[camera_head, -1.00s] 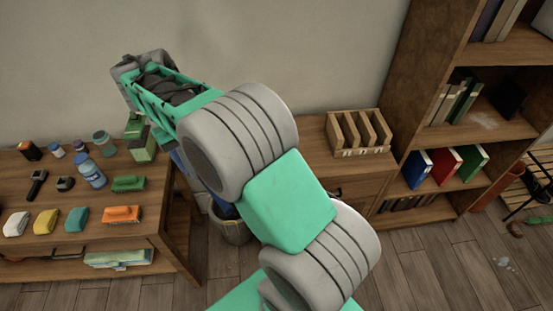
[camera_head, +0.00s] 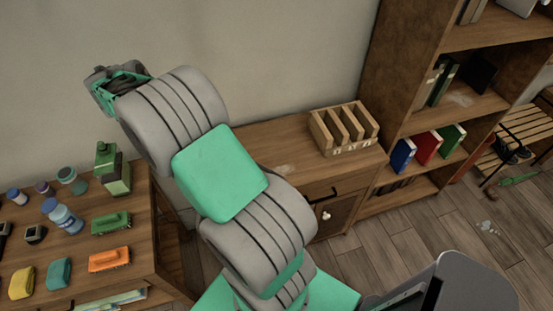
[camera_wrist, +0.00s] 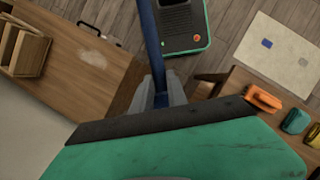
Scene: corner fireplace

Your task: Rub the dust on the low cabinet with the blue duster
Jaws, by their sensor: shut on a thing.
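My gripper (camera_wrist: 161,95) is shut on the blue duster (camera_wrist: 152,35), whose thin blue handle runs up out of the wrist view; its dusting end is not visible. In the head view the arm reaches to the upper left, and the fingers and duster cannot be made out there. The low cabinet (camera_head: 258,147) is brown wood, standing between the table and the bookshelf. A pale dust patch (camera_head: 284,170) lies on its top. In the wrist view the cabinet top (camera_wrist: 75,80) is left of the gripper, with the dust (camera_wrist: 93,58) showing as a light smear.
A wooden slotted rack (camera_head: 343,130) stands on the cabinet's right part. The table (camera_head: 140,225) at left holds bottles, brushes and sponges, including an orange brush (camera_head: 109,257) and a green spray bottle (camera_head: 115,170). A tall bookshelf (camera_head: 385,70) borders the cabinet's right side.

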